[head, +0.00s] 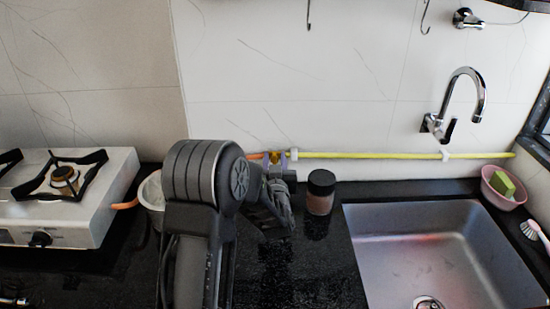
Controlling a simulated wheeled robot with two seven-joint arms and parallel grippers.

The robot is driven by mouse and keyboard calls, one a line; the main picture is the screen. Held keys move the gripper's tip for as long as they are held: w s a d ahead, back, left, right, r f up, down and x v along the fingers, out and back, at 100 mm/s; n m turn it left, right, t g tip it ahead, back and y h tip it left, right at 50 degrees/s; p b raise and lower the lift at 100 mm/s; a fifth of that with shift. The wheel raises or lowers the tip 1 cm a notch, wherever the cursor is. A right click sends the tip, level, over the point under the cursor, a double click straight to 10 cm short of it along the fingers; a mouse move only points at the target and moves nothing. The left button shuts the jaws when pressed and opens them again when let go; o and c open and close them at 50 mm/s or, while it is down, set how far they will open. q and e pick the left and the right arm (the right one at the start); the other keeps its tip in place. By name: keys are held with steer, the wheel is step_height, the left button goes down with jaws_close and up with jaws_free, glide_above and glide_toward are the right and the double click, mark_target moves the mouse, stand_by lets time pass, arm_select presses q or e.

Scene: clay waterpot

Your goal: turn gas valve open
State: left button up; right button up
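The gas valve (277,156) sits low on the back wall, where an orange hose meets a yellow pipe (370,155). Only a small brass-coloured and dark bit of it shows above my gripper, so I cannot tell how its handle is turned. My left arm rises from the bottom of the head view. My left gripper (275,205) is just below and in front of the valve in the picture. Its fingers are dark and partly hidden by the wrist, and I cannot tell whether they touch the valve. My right gripper is not in view.
A dark-lidded jar (320,193) stands close right of my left gripper. A white stove (75,215) is at left, with a pale container (151,192) partly behind my arm. The sink (440,255), tap (465,95) and pink bowl (501,190) are at right.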

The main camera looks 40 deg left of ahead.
arm_select(q)
jaws_close()
stand_by(0.3)
stand_by(0.4)
